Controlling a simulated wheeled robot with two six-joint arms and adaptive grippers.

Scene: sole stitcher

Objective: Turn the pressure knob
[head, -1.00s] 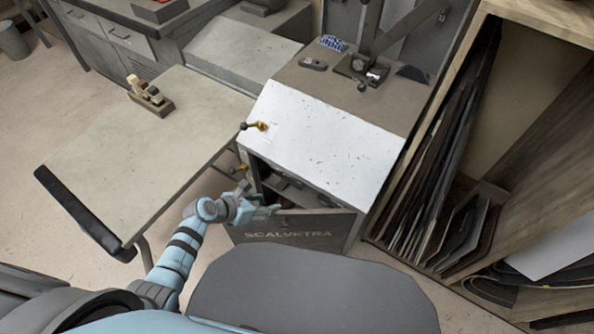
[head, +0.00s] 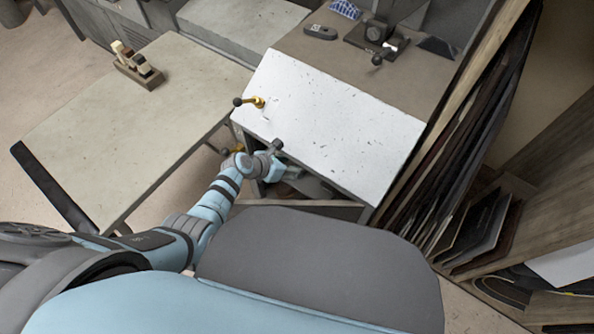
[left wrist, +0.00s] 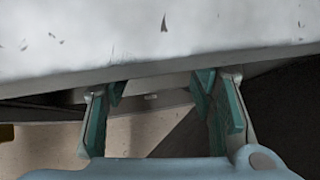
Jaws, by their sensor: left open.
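A brass lever with a black ball end (head: 250,102) sticks out at the left edge of the machine's white sloping panel (head: 330,125). A second brass lever with a dark ball (head: 229,151) is lower, at the machine's left side. I cannot tell which is the pressure knob. My left gripper (head: 279,168) is at the panel's lower front edge, apart from both levers and partly hidden by its own wrist. In the left wrist view the left gripper (left wrist: 160,100) is open and empty, its teal-padded fingers just below the panel's white edge (left wrist: 160,66). My right gripper is out of view.
An open compartment (head: 305,188) lies under the panel. A grey-topped table (head: 110,140) with a wooden plane (head: 137,65) stands at the left. A rack of upright sheets (head: 470,140) stands close on the right.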

